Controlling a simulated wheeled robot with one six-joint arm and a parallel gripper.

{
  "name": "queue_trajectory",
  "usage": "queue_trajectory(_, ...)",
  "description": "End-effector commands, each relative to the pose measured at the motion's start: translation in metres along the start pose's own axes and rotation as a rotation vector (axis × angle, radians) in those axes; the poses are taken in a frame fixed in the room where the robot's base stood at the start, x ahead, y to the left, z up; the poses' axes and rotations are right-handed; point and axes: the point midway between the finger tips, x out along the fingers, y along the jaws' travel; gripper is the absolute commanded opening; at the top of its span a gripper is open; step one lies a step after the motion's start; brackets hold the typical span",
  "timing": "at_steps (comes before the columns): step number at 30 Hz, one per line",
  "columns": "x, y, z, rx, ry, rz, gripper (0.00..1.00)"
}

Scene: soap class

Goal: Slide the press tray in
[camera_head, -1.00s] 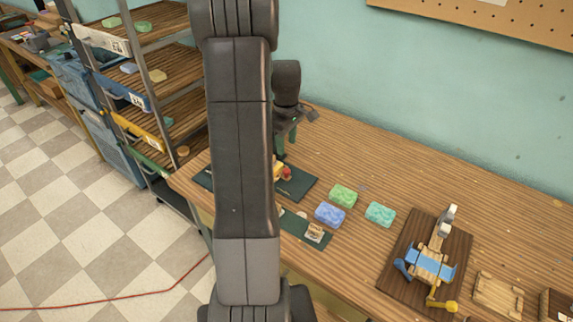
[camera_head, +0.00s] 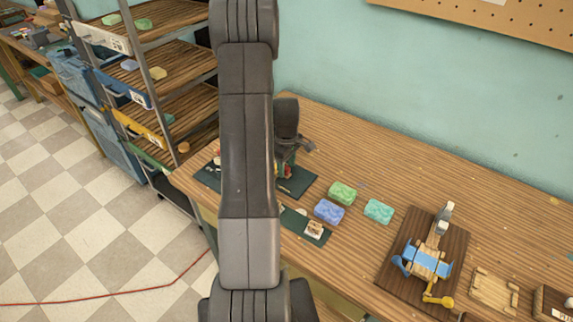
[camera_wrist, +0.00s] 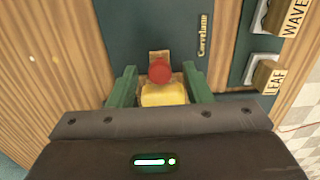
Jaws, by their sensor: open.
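My gripper (camera_wrist: 158,88) is open in the wrist view, its two green fingers on either side of a yellow block (camera_wrist: 163,95) with a red knob (camera_wrist: 159,71). A small wooden piece shows behind the knob. I cannot tell whether the fingers touch the block. In the head view my gripper (camera_head: 285,170) is low over a dark green mat (camera_head: 299,184), and the block is mostly hidden. A wooden device (camera_head: 428,262) with a blue part and a yellow-ended lever stands on a dark brown board (camera_head: 393,275) at the right. I cannot tell which part is the press tray.
Green (camera_head: 342,193), blue (camera_head: 329,211) and teal (camera_head: 379,211) soaps lie on the bench right of my arm. A wooden plate (camera_head: 493,290) lies right of the board. Blocks labelled WAVE (camera_wrist: 267,17) and LEAF (camera_wrist: 261,75) stand close right of my gripper. A shelf rack (camera_head: 150,85) stands left.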

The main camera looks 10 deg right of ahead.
Motion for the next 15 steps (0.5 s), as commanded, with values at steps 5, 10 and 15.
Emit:
queue_trajectory(5, 0.0, 0.0, 0.0, 0.0, 0.0, 0.0, 0.14)
queue_trajectory(10, 0.0, 0.0, 0.0, 0.0, 0.0, 0.0, 0.0)
queue_trajectory(15, 0.001, 0.0, -0.011, -0.003, 0.0, 0.001, 0.0)
